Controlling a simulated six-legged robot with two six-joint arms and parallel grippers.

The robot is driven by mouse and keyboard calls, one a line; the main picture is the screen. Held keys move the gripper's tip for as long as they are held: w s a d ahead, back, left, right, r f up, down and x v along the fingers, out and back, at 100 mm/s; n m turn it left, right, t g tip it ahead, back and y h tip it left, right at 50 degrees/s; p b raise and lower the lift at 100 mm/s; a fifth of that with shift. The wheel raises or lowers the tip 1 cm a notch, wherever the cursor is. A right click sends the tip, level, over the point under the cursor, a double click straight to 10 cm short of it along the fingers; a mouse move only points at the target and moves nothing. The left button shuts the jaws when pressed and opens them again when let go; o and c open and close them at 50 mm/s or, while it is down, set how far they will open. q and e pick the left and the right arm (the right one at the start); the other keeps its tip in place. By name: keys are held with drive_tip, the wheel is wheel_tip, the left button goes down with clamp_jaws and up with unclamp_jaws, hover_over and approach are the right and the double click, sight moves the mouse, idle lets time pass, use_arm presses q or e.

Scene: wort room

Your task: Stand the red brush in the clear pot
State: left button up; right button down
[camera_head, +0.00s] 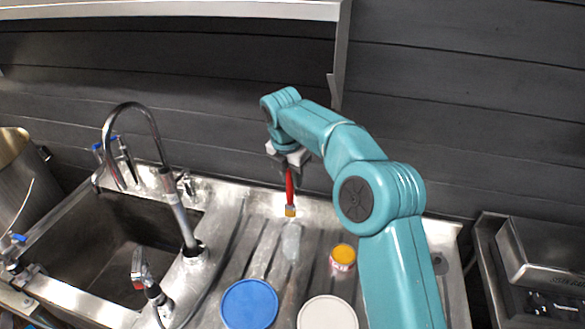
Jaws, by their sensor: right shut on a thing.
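The red brush (290,188) hangs upright from my right gripper (289,164), with its pale bristle end (290,211) pointing down. My right gripper is shut on the top part of the brush, above the ribbed steel drainboard. A faint see-through shape, which looks like the clear pot (291,244), stands on the drainboard just below and in front of the bristles in the picture. The brush appears above it and apart from it; the exact depth between them is hard to tell. My left gripper is not in view.
A small jar with a yellow lid (343,254) stands right of the pot. A blue round lid (249,304) and a white one (327,313) are at the front. A sink (120,245) with a tall tap (172,190) is left. A steel appliance (545,255) is right.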

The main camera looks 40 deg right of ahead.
hover_over(292, 211)
drive_tip(key=w+d, duration=0.1)
drive_tip(key=w, duration=0.1)
drive_tip(key=shift+n, duration=0.3)
drive_tip(key=f, duration=0.5)
drive_tip(key=shift+s+d+f, duration=0.1)
drive_tip(key=shift+s+f, duration=0.15)
drive_tip(key=shift+f, duration=0.15)
drive_tip(key=shift+f+b, duration=2.1)
drive_tip(key=shift+f, duration=1.75)
drive_tip(key=c, duration=0.9)
unclamp_jaws()
drive_tip(key=shift+o, duration=0.2)
drive_tip(key=shift+r, duration=0.1)
